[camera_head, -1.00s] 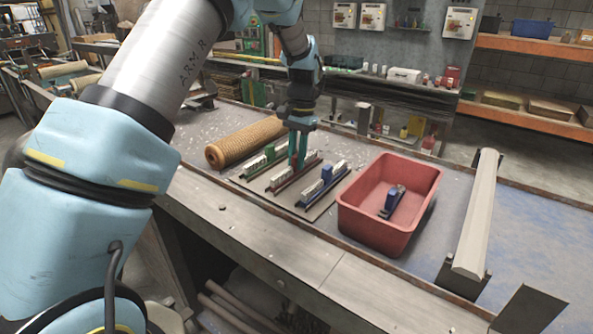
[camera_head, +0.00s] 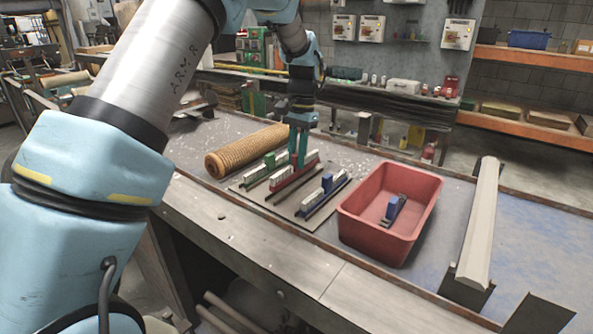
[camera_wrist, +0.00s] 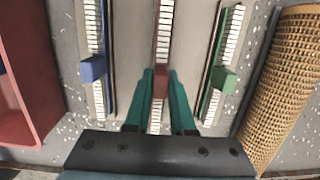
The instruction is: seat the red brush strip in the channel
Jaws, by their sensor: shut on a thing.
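My gripper (camera_head: 298,160) is shut on the red block of the red brush strip (camera_head: 282,182), which has a row of white bristles. It holds the strip slightly above a board (camera_head: 317,214), over a dark empty slot (camera_head: 292,187). In the wrist view, the strip (camera_wrist: 164,22) runs lengthwise between my fingertips (camera_wrist: 160,72), and my fingers hide part of it. A long pale bar (camera_head: 478,225) on dark end brackets lies at the right of the bench. It may be the channel, but no groove shows in it.
A green brush strip (camera_head: 267,170) and a blue one (camera_head: 323,196) lie either side on the board. A woven tube (camera_head: 247,150) lies to the left. A red bin (camera_head: 378,245) with a blue-blocked strip (camera_head: 393,210) inside stands between board and bar.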

